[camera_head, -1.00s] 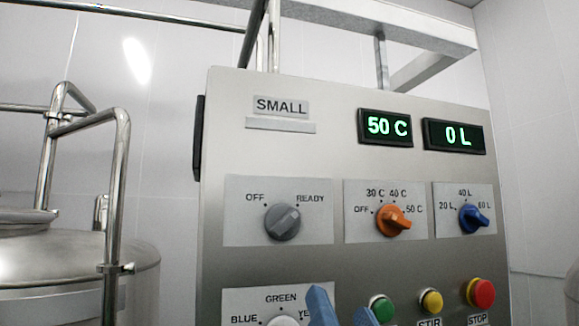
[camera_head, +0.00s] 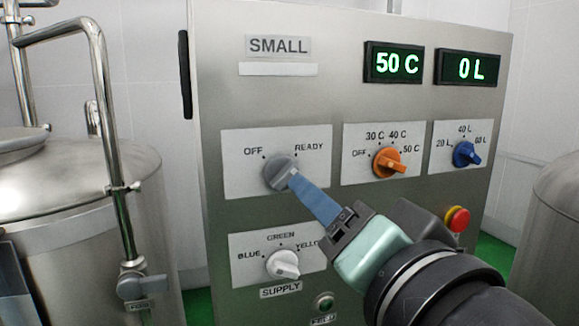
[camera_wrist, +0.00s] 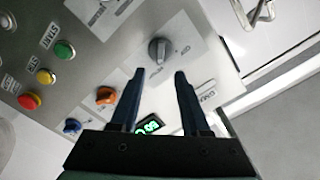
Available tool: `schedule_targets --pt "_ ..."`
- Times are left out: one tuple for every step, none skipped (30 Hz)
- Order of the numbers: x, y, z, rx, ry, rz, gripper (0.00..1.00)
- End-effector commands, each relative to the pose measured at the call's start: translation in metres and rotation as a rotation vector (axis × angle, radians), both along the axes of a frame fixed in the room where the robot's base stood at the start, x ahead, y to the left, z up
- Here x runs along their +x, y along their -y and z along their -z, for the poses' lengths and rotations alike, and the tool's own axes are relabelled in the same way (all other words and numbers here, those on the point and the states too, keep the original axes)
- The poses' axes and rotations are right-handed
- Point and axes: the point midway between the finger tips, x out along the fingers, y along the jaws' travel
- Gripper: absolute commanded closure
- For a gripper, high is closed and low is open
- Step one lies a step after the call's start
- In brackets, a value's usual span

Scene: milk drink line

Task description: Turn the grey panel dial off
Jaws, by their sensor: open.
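The grey dial (camera_head: 279,172) sits on the panel's upper left plate, between the OFF and READY labels. Its ridge seems to point up and right, on the READY side. My gripper (camera_head: 294,181) reaches in from the lower right, its fingertips at the dial's lower right edge in the head view. In the wrist view my gripper (camera_wrist: 160,73) is open, and the grey dial (camera_wrist: 158,51) shows centred between and just beyond the two fingertips. Nothing is between the fingers. Whether a finger touches the dial I cannot tell.
An orange dial (camera_head: 387,162) and a blue dial (camera_head: 465,154) are to the right, and a white supply dial (camera_head: 283,264) is below. A red button (camera_head: 457,219) is at lower right. Steel tanks (camera_head: 75,235) flank the panel.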

Motion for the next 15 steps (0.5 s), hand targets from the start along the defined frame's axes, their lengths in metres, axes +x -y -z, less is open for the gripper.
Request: schedule_targets --pt "0.012 -0.006 -0.002 0.0 -0.005 -0.006 0.54" --pt "0.018 -0.007 -0.002 0.0 -0.006 -0.006 0.54" --pt "0.026 -0.011 -0.002 0.0 -0.005 -0.006 0.54" --pt "0.031 -0.012 -0.002 -0.001 -0.006 -0.005 0.54" --pt "0.037 -0.013 -0.003 0.0 -0.003 -0.004 0.54" --pt "0.044 -0.016 -0.003 0.0 -0.004 -0.005 0.54" --pt "0.048 -0.017 -0.002 0.0 -0.004 -0.004 0.54" --pt "0.053 -0.018 -0.002 -0.001 -0.004 -0.003 0.54" --pt "0.058 -0.02 -0.002 -0.001 -0.003 -0.002 0.54" --pt "0.062 -0.021 -0.002 0.0 -0.003 -0.003 0.54" --pt "0.064 -0.022 -0.002 0.0 -0.003 -0.003 0.54" --pt "0.068 -0.023 -0.002 0.0 -0.001 -0.003 0.54" --pt "0.07 -0.023 -0.001 0.0 -0.001 -0.001 0.54" --pt "0.072 -0.024 -0.001 -0.001 -0.001 -0.001 0.54" --pt "0.073 -0.024 -0.001 -0.001 0.0 -0.001 0.54"
